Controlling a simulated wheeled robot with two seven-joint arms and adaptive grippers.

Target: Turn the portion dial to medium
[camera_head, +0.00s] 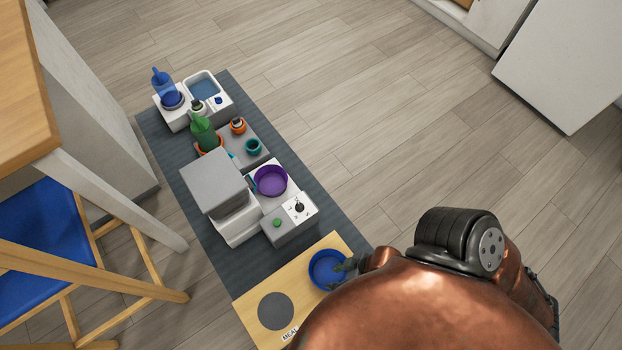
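The portion dial (299,207) is a small black knob on a white plate with tiny marks, at the front right of a grey feeder (214,182). Its pointer and the marks are too small to read. A green button (277,223) sits left of the dial, and a purple bowl (270,180) sits behind it. My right gripper (346,267) shows only as a small dark part beside a blue bowl, below and right of the dial and apart from it. My copper-coloured arm hides most of it, so its opening cannot be told. My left gripper is out of view.
The blue bowl (326,269) stands on a wooden board (253,283) with a grey disc and a "MEAL" label. Behind the feeder are a green plant-like item (203,132), small pots and a water dispenser (165,91). A blue-seated chair (38,240) stands left. Floor at right is clear.

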